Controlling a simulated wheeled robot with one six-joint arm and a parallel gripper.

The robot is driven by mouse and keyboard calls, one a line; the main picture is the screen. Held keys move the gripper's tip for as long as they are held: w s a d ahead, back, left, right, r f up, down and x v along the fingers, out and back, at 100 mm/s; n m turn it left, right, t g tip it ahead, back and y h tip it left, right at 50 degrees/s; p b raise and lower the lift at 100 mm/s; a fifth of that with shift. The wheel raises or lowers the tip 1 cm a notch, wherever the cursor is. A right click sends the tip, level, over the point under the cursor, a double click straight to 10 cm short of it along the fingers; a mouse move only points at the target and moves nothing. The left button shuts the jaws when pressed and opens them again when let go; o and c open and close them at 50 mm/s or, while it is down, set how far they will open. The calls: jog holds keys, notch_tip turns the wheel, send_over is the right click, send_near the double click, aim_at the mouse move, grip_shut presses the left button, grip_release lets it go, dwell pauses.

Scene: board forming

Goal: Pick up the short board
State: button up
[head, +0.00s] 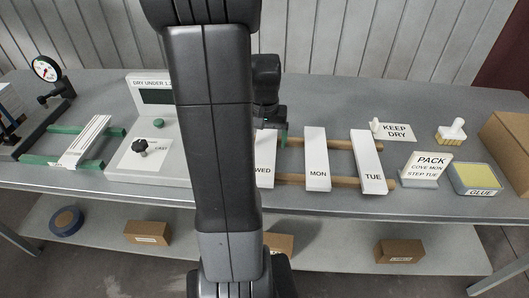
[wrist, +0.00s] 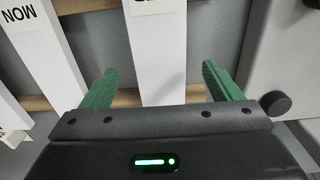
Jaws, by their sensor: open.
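Three white boards lie side by side across two wooden rails on the bench: the WED board (head: 265,162), the MON board (head: 317,160) and the TUE board (head: 369,160). None is marked as short, and my arm partly hides the WED board in the head view. My gripper (wrist: 160,70) is open and empty, with its green fingers on either side of a white board (wrist: 157,65). That board seems to be the WED board; its label is cut off in the wrist view. A gap shows on both sides of it. The MON board (wrist: 45,50) lies to its left.
A white fixture (head: 155,165) with a black knob stands left of my arm, and a green-railed rack (head: 55,160) holds more white strips. On the right are a KEEP DRY card (head: 397,133), a PACK sign (head: 428,165), a GLUE pad (head: 476,178) and a stamp (head: 452,131).

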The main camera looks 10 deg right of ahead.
aim_at(265, 150)
notch_tip(265, 150, down, 3)
jog(key=shift+f, duration=0.15)
jog(key=shift+c, duration=0.3)
jog(key=c, duration=1.2)
notch_tip(265, 150, up, 10)
jog(key=o, duration=0.5)
jog(key=c, duration=0.5)
